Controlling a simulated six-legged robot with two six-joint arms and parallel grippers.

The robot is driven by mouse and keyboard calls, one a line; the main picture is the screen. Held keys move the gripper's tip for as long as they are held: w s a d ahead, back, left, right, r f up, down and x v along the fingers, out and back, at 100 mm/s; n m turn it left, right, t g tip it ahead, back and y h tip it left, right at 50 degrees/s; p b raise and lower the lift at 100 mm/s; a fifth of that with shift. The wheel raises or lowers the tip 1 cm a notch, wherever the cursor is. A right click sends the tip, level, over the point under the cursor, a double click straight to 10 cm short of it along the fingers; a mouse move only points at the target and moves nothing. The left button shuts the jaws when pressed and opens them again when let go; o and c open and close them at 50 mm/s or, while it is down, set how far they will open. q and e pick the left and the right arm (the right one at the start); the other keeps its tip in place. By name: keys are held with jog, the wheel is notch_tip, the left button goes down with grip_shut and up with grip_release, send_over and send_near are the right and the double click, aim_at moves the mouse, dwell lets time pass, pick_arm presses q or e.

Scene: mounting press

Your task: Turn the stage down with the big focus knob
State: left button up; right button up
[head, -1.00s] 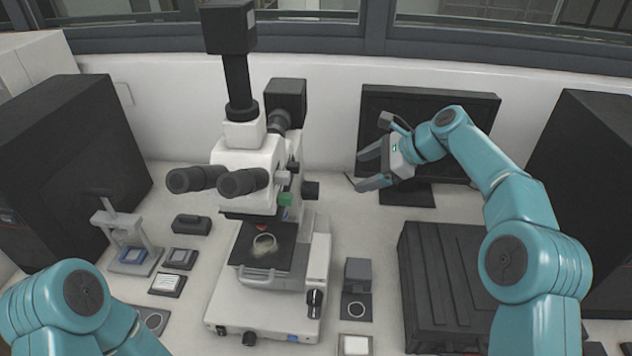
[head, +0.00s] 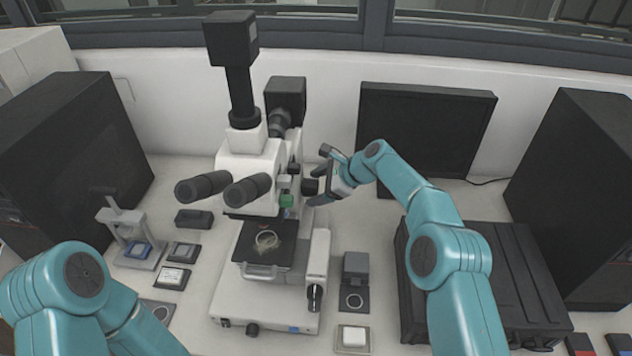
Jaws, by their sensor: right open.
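The microscope (head: 250,165) stands left of centre, white with a black camera tube and two dark eyepieces. Its black stage (head: 283,251) carries a round pale sample. A black focus knob (head: 314,296) sits low on the right side of the microscope base; a smaller dark knob (head: 253,329) is on the front. My right gripper (head: 316,186) is open and empty, beside the right side of the microscope head, above and behind the side knob. My left arm shows at the lower left; its gripper is out of view.
A monitor (head: 425,125) stands behind my right arm. A dark ribbed case (head: 515,270) lies to the right. A small grey block (head: 356,265) and a white pad (head: 354,337) lie right of the microscope base. A small press (head: 130,232) stands at left.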

jog(key=shift+w+a+f, duration=0.35)
jog(key=shift+w+f, duration=0.1)
jog(key=shift+f, duration=0.05)
jog(key=shift+s+d+r, duration=0.25)
jog(key=shift+s+r, duration=0.2)
jog(key=shift+s, duration=0.15)
jog(key=shift+w+a+f, duration=0.15)
jog(key=shift+w+f, duration=0.05)
jog(key=shift+w, duration=0.05)
jog(key=c, duration=1)
jog(key=shift+c, duration=0.2)
jog(key=shift+f+b, duration=0.15)
jog(key=shift+b, duration=0.25)
jog(key=n+t+b, duration=0.1)
jog(key=t+b, duration=0.1)
jog(key=b, duration=0.7)
jog(key=n+t+b, duration=0.2)
jog(key=t+b, duration=0.1)
jog(key=b, duration=0.7)
jog(key=shift+s+f, duration=0.1)
jog(key=shift+f, duration=0.1)
jog(key=shift+r+t+b, duration=0.25)
jog(key=shift+t+b, duration=0.05)
jog(key=shift+b, duration=0.55)
